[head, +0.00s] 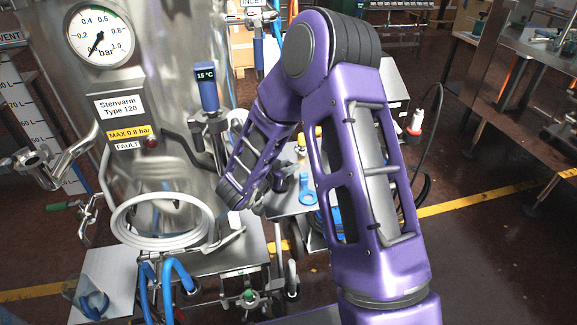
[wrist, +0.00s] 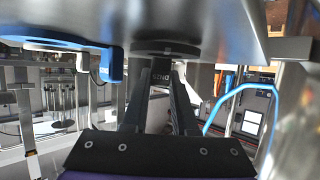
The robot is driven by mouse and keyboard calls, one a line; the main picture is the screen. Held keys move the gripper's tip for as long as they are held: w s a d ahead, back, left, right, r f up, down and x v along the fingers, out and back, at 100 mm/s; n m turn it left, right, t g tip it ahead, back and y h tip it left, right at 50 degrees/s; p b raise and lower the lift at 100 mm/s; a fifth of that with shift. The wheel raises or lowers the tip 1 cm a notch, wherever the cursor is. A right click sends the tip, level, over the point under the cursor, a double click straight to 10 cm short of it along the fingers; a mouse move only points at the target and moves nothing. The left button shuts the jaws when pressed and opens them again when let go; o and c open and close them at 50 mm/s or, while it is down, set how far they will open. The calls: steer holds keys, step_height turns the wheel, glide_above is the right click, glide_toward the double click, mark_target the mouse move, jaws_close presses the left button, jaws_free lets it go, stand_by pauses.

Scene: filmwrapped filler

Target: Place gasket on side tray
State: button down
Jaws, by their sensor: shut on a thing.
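My gripper (wrist: 161,80) is shut on a small dark piece with pale lettering, which seems to be the gasket (wrist: 160,47). The piece is at or very near a smooth metal plate (wrist: 225,30), seemingly the side tray, across the top of the wrist view. I cannot tell whether they touch. In the head view the side tray (head: 281,207) is a grey metal surface right of the steel vessel. My purple arm reaches down to its left end, and its links hide the held piece and part of the tray.
A blue ring-ended tool (head: 306,190) lies on the tray; it also shows in the wrist view (wrist: 111,66). Blue hoses (head: 180,275) hang below.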

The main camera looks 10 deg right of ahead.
steer(key=shift+f, duration=0.1)
steer(key=c, duration=1)
jaws_free()
steer(key=shift+r, duration=0.2)
steer(key=v, duration=1.2)
steer(key=shift+f, duration=0.2)
